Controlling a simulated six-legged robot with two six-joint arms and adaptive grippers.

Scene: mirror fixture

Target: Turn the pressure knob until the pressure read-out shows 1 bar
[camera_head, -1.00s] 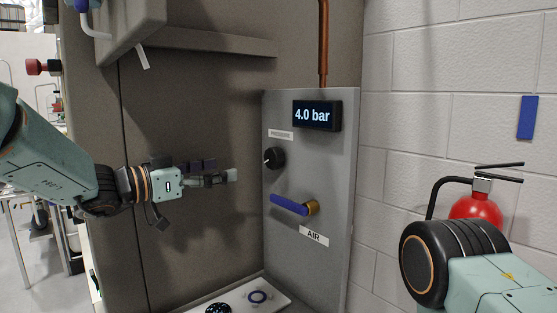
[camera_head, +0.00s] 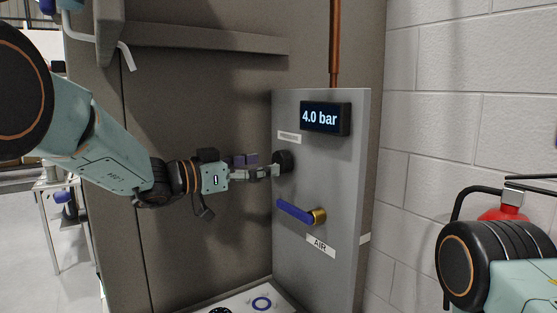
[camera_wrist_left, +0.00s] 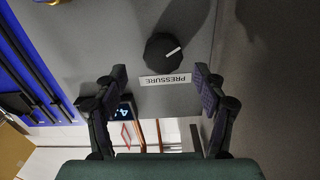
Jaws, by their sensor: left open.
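The black pressure knob (camera_head: 285,161) sits on the grey panel (camera_head: 345,190), below the pressure label (camera_head: 289,135). The read-out (camera_head: 320,117) shows 4.0 bar. My left gripper (camera_head: 273,171) is at the knob's left side in the head view. In the left wrist view its jaws (camera_wrist_left: 160,82) are open and empty. There the knob (camera_wrist_left: 162,52) lies beyond the fingertips, roughly centred between them, with its white pointer mark visible. Whether a finger touches the knob cannot be told. My right gripper is out of view.
A blue-handled valve (camera_head: 297,211) with a brass fitting is below the knob, above the AIR label (camera_head: 321,246). A copper pipe (camera_head: 334,45) rises above the panel. A shelf (camera_head: 205,38) overhangs on the left. A red extinguisher (camera_head: 503,213) stands at right.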

